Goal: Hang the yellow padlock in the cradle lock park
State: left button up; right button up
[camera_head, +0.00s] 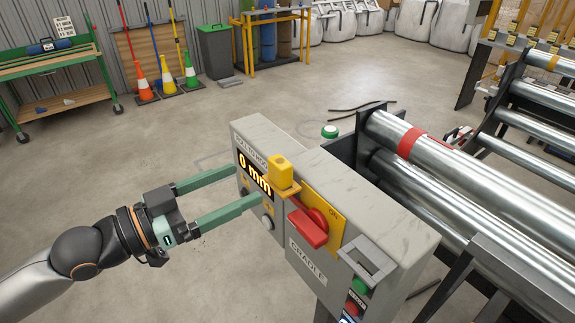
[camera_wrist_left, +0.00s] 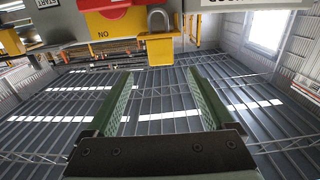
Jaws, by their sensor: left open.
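The yellow padlock (camera_head: 280,172) is at the top front edge of the grey control box, beside the red switch handle (camera_head: 308,226) on its yellow plate. In the left wrist view the padlock (camera_wrist_left: 159,50) shows its grey shackle (camera_wrist_left: 157,17) close to the red handle; I cannot tell whether it passes through it. My left gripper (camera_head: 244,187) is open, its green fingers pointing at the box face. In the left wrist view its fingers (camera_wrist_left: 159,76) are empty, with the padlock beyond their tips. I cannot make out which part is the cradle lock park. My right gripper is not in view.
The control box (camera_head: 268,138) has a display, a CRADLE label (camera_head: 307,262) and a grey bracket (camera_head: 366,259) above a green button. Steel rollers (camera_head: 450,168) lie to its right. Floor left of the box is clear. Cones and a green cart stand far back.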

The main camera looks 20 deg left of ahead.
aim_at(274, 169)
pick_arm(q)
jog(key=shift+b+x, duration=0.7)
jog(key=shift+x, duration=0.4)
jog(key=p+x, duration=0.1)
jog(key=x, duration=0.2)
jog(key=shift+w+d+r, duration=0.1)
jog(key=shift+w+r, duration=0.05)
jog(key=shift+w, duration=0.05)
jog(key=shift+w+d+p, duration=0.4)
jog(key=shift+w+d, duration=0.1)
jog(key=shift+w, duration=0.05)
jog(key=p+x, duration=0.1)
jog(key=x, duration=0.3)
jog(key=shift+w+d, duration=0.1)
jog(key=shift+w, duration=0.2)
jog(key=shift+w+d, duration=0.2)
jog(key=shift+c, duration=0.2)
grip_shut()
